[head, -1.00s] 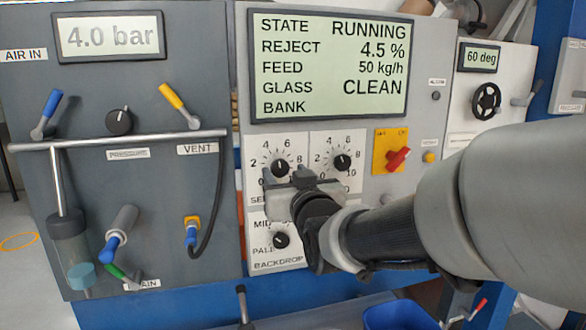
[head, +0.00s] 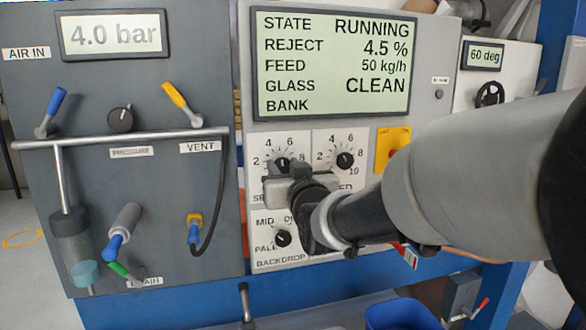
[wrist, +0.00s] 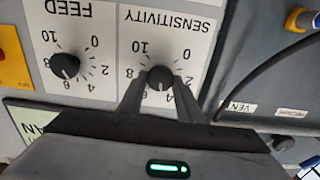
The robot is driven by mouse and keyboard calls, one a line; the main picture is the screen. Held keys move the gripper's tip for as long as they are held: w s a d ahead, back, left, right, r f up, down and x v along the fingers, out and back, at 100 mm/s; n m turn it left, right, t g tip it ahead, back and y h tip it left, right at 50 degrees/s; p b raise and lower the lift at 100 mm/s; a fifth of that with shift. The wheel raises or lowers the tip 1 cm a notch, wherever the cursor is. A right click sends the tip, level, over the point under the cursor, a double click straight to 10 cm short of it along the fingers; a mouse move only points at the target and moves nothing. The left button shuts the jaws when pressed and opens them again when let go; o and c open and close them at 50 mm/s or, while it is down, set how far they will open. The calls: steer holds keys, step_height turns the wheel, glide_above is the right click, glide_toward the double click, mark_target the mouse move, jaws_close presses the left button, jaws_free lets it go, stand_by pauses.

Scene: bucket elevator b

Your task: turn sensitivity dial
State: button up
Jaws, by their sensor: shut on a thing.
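The sensitivity dial (wrist: 160,78) is a round black knob on a white scale plate marked 0 to 10, upside down in the wrist view. Its pale mark points to the bottom of that picture, roughly near the 4; the exact reading is unclear. My gripper (wrist: 158,88) has one finger on each side of the knob and is shut on it. In the head view the dial (head: 282,163) shows just above my gripper (head: 284,172), which hides the lower part of its plate and most of its label.
The feed dial (head: 346,160) is close on the right, the backdrop dial (head: 282,239) below. The display (head: 330,65) reads RUNNING, reject 4.5 %, feed 50 kg/h, glass CLEAN. A pipe rail (head: 120,140) crosses the left panel.

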steer(key=shift+f+m+b, duration=0.15)
steer(key=shift+m+b, duration=0.15)
steer(key=shift+b, duration=0.2)
steer(key=shift+b, duration=0.4)
steer(key=m+b, duration=0.2)
steer(key=b, duration=0.1)
steer(key=shift+d+f+m, duration=0.1)
steer(key=shift+m, duration=0.2)
steer(key=m+b, duration=0.3)
steer(key=shift+m+b, duration=0.5)
steer(key=shift+b, duration=0.05)
steer(key=shift+r, duration=0.2)
steer(key=o, duration=1)
